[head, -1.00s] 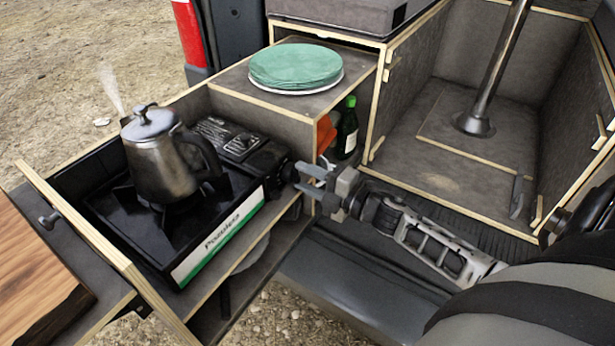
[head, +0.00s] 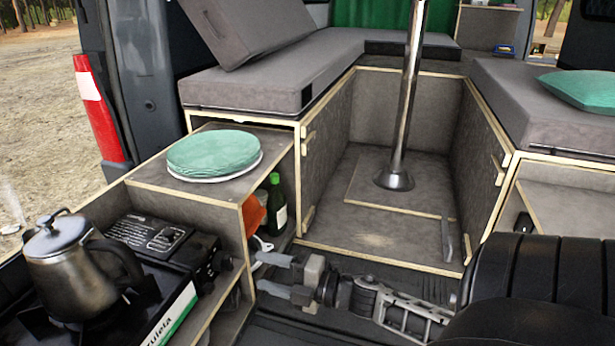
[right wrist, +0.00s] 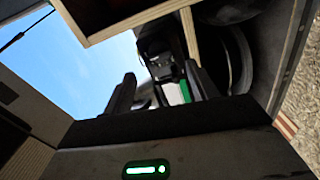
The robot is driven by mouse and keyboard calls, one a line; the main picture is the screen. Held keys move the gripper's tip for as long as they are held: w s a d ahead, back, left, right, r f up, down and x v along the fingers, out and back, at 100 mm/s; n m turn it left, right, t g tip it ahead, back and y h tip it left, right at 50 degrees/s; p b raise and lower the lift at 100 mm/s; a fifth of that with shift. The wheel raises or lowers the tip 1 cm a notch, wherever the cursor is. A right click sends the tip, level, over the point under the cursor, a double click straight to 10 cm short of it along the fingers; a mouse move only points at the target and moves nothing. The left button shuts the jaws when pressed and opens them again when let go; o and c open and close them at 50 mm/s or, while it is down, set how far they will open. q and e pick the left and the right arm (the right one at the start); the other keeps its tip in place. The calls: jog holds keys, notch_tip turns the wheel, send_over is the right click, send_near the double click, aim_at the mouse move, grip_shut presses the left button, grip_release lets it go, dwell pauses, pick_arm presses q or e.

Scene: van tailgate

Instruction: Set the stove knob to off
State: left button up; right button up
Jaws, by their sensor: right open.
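The black camping stove (head: 175,290) stands at the lower left of the head view, with a white and green label on its front. Its dark knob (head: 224,262) is at the stove's right end; I cannot read its setting. A steel kettle (head: 70,265) stands on the burner. My right gripper (head: 266,275) is open and empty, to the right of the knob and apart from it, fingers pointing left at the stove. In the right wrist view, the stove's end with its green label (right wrist: 186,92) shows between the dark fingers (right wrist: 163,95). My left gripper is not in view.
A wooden cabinet (head: 160,180) behind the stove carries green plates (head: 213,152) and holds a green bottle (head: 277,205). A metal post (head: 400,120) rises from the van floor. Grey cushioned benches (head: 290,80) stand behind. The floor around the post is clear.

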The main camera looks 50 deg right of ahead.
jog(key=v, duration=0.9)
jog(key=shift+b, duration=0.3)
jog(key=shift+s, duration=0.1)
jog(key=s+a+f+m+g+h, duration=0.1)
jog(key=a+f+m+g, duration=0.1)
jog(key=a+m, duration=0.4)
jog(key=s+a+f+m+g+h, duration=0.1)
jog(key=a+f+m+g, duration=0.1)
jog(key=a+f+m, duration=0.3)
jog(key=s+a+f+m+g+h, duration=0.1)
jog(key=a+f+m+g, duration=0.1)
jog(key=a+m, duration=0.5)
jog(key=a+f, duration=0.1)
jog(key=a, duration=0.3)
jog(key=shift+s+a+f+m+h, duration=0.15)
jog(key=shift+s+f+m+h, duration=0.05)
jog(key=shift+f+m+h, duration=0.1)
